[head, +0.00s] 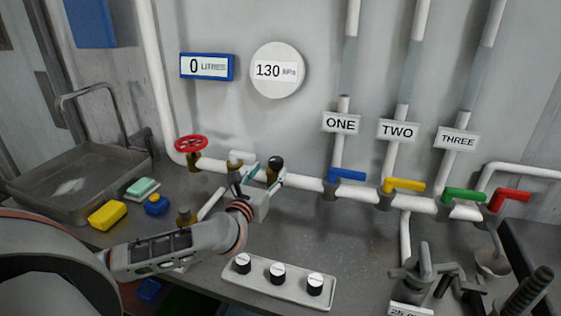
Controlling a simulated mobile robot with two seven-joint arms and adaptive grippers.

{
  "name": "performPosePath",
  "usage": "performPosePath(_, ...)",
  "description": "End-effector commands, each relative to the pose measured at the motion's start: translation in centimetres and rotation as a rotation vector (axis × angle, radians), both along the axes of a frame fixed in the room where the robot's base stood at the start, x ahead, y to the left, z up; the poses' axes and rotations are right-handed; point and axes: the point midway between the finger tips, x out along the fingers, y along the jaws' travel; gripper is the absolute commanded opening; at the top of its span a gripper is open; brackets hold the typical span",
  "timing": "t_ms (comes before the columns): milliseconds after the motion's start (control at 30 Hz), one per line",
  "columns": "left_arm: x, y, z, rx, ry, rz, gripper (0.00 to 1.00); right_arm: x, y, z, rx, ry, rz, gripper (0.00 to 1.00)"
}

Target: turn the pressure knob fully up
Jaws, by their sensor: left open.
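A black-topped knob (275,163) on a brass fitting sits on the white wall pipe; I take it for the pressure knob, though no label shows on it. My left gripper (266,172) is open, with its two fingers pointing up toward the pipe. The fingertips are close to the black knob, one on either side in the picture; I cannot tell whether they touch it. The round gauge (277,70) on the wall reads 130 kPa. My right gripper is not in view.
A red handwheel (191,144) and a pale-topped valve (240,158) sit left on the pipe. Blue (347,174), yellow (404,185), green (464,195) and red (511,196) levers line its right part. A plate with three knobs (278,283) lies in front. A sink (75,178) is left.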

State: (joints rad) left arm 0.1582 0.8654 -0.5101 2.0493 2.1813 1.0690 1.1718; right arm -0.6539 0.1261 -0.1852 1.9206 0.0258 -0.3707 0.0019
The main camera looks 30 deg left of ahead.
Motion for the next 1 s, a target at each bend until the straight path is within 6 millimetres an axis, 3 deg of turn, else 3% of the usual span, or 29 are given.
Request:
performPosePath(400, 5.8, 1.3, 0.2, 0.005, -0.002, 0.001, 0.49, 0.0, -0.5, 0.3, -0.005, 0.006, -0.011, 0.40)
performPosePath(800, 6.8, 1.5, 0.1, 0.003, 0.000, -0.002, 0.49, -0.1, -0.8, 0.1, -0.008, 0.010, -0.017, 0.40)
performPosePath(833, 6.8, 1.5, 0.1, 0.003, 0.000, -0.002, 0.47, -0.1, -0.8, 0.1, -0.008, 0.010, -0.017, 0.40)
performPosePath(967, 6.8, 1.5, 0.1, 0.004, -0.001, -0.002, 0.13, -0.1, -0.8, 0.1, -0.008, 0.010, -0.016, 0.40)
performPosePath(1000, 6.8, 1.5, 0.1, 0.004, -0.001, -0.002, 0.10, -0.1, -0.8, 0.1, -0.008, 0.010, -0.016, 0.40)
